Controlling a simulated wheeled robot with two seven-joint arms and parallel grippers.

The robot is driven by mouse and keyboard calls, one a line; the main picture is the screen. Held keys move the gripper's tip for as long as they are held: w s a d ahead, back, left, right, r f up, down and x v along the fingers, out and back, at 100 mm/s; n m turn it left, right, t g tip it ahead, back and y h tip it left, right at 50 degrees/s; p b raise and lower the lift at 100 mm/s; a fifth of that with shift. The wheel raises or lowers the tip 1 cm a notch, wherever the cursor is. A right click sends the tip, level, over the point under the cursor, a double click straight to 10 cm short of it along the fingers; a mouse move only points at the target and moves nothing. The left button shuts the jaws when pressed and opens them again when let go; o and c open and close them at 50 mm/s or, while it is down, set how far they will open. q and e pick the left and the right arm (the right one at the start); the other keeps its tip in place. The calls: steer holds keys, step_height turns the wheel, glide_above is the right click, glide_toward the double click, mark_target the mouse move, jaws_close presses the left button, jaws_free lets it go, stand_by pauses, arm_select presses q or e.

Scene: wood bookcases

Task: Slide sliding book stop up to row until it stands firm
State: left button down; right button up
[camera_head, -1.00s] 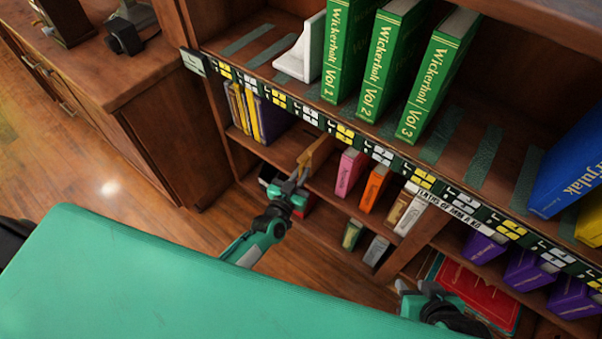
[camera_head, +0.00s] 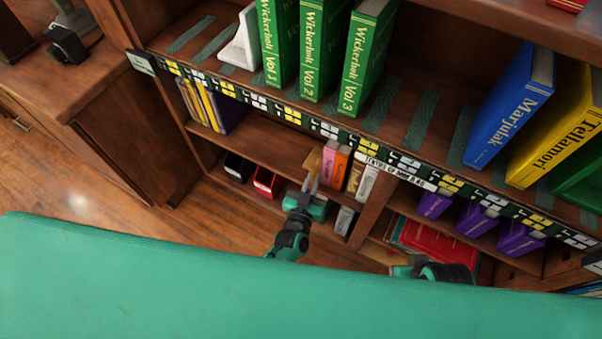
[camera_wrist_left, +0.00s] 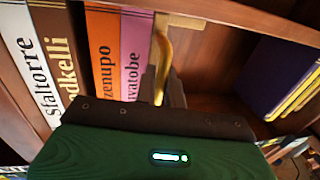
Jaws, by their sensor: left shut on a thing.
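The row holds the pink book, an orange book (camera_head: 341,168), a brown book (camera_head: 354,176) and a white book (camera_head: 367,183), standing upright and close together. The stop looks against or nearly against the pink book; contact is unclear. My left gripper (camera_head: 310,184) is shut on the stop. My right gripper (camera_head: 407,268) is low, its jaws unclear.
Yellow and dark purple books (camera_head: 210,106) stand at the shelf's left end, with bare shelf (camera_head: 265,138) between them and the stop. An upright divider (camera_head: 372,215) is right of the row. Black and red boxes (camera_head: 265,182) sit below. Green volumes (camera_head: 320,50) stand above.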

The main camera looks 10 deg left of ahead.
arm_select(q)
steer(key=shift+s+d, duration=0.2)
steer(key=shift+d, duration=0.3)
steer(key=shift+s+d, duration=0.15)
steer(key=shift+d, duration=0.35)
arm_select(e)
steer(key=shift+s+d+f, duration=0.1)
steer(key=shift+d+f, duration=0.2)
steer(key=shift+d, duration=0.05)
arm_select(q)
steer(key=c, duration=1.6)
jaws_free()
steer(key=shift+s, duration=0.1)
